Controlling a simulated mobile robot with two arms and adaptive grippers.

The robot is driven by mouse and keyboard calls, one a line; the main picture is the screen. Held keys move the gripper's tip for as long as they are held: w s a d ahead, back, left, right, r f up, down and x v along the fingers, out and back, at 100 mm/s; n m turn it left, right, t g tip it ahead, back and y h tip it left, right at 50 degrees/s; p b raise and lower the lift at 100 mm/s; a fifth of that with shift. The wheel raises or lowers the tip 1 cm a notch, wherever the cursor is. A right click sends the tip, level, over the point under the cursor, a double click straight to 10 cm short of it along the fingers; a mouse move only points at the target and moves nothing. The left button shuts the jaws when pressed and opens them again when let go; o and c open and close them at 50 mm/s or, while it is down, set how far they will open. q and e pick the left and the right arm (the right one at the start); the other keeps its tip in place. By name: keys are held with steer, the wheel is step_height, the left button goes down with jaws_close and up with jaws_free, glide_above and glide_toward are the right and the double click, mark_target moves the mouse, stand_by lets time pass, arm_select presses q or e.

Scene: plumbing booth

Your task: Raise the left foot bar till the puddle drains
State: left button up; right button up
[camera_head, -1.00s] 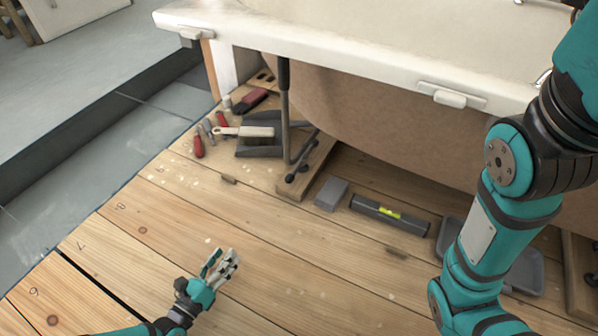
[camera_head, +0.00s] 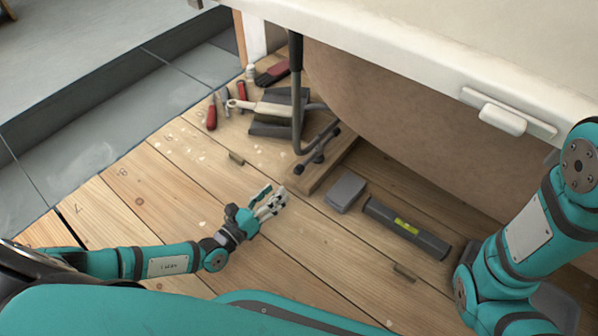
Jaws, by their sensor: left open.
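A wooden bar (camera_head: 328,167) lies on the plank floor under the near left part of the bathtub (camera_head: 400,62), and dark metal foot hardware (camera_head: 316,156) sits on it. I take this as the left foot bar. My left gripper (camera_head: 275,199) is open and empty, low over the planks, left of and nearer than the bar's near end, and apart from it. No puddle can be made out in the visible part of the tub. My right arm comes down at the right edge; its gripper is out of frame.
A grey block (camera_head: 345,192) and a spirit level (camera_head: 406,228) lie right of the bar. A dark drain pipe (camera_head: 296,85) hangs close by.

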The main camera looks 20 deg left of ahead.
mark_target(296, 173)
arm_select(q)
steer(key=b+x, duration=0.3)
steer(key=x, duration=0.6)
steer(key=shift+w+d+f+b, duration=0.15)
steer(key=shift+w+b, duration=0.15)
steer(key=shift+w, duration=0.05)
steer(key=shift+w+d, duration=0.2)
steer(key=shift+w, duration=0.3)
jaws_close()
